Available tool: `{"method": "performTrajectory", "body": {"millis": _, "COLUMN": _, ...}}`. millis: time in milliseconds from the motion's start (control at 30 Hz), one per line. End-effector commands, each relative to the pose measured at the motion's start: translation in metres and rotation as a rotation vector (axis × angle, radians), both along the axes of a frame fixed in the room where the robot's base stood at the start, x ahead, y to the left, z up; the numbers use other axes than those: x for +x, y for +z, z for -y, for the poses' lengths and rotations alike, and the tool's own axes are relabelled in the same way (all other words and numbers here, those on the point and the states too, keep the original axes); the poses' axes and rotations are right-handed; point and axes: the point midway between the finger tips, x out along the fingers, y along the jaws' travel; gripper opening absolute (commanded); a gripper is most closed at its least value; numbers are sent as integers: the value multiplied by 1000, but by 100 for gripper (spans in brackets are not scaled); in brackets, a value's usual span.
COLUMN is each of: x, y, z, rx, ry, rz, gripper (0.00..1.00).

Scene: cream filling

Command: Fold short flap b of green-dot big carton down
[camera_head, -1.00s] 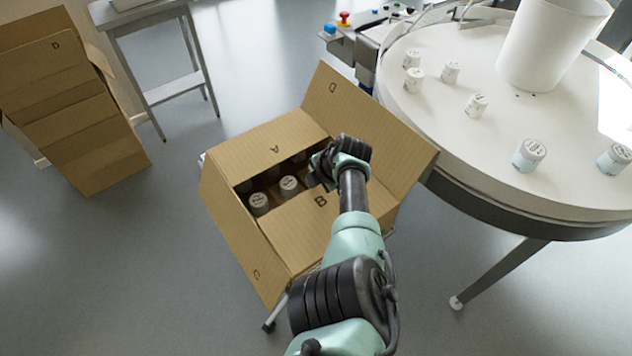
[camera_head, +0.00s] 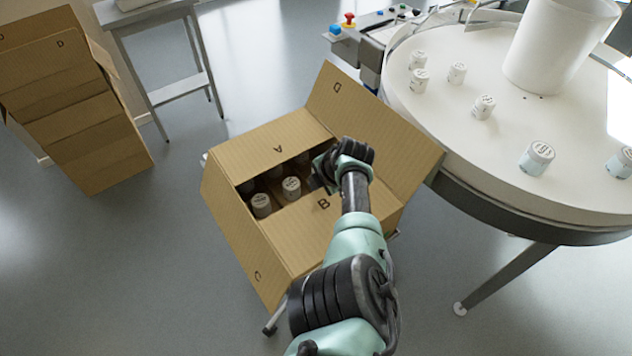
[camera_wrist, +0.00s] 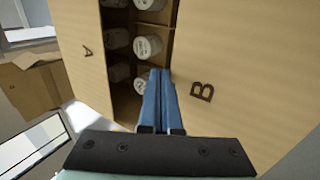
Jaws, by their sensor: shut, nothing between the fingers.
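The open carton (camera_head: 232,228) stands in the middle of the head view, with jars (camera_head: 291,187) in its compartments. Short flap B (camera_head: 300,236) lies inward over the near part of the opening, about level. Flap A (camera_head: 270,143) lies inward from the far side, leaving a gap between them. Long flaps D (camera_head: 372,115) and C (camera_head: 255,268) stand folded outward. My gripper (camera_wrist: 160,100) is shut and empty at flap B's inner edge; whether it touches is unclear. It also shows in the head view (camera_head: 318,178), partly hidden by my wrist.
A round white table (camera_head: 440,120) with several loose jars and a white bin (camera_head: 560,45) stands close on the right, near flap D. Another carton (camera_head: 95,130) stands at left, by a grey metal stand (camera_head: 180,90). Floor at lower left is clear.

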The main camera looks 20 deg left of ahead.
Motion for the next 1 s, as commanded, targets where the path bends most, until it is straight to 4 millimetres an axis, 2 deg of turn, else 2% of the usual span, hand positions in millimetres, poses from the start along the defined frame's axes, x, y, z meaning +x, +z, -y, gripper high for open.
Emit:
{"method": "performTrajectory", "body": {"millis": 567, "x": 1, "y": 27, "z": 2, "rx": 0, "ry": 0, "rz": 1, "gripper": 0}}
{"method": "performTrajectory", "body": {"millis": 867, "x": 1, "y": 67, "z": 11, "rx": 0, "ry": -1, "rz": 2, "gripper": 0}}
{"method": "performTrajectory", "body": {"millis": 1000, "x": 1, "y": 91, "z": 11, "rx": 0, "ry": 2, "rz": 1, "gripper": 0}}
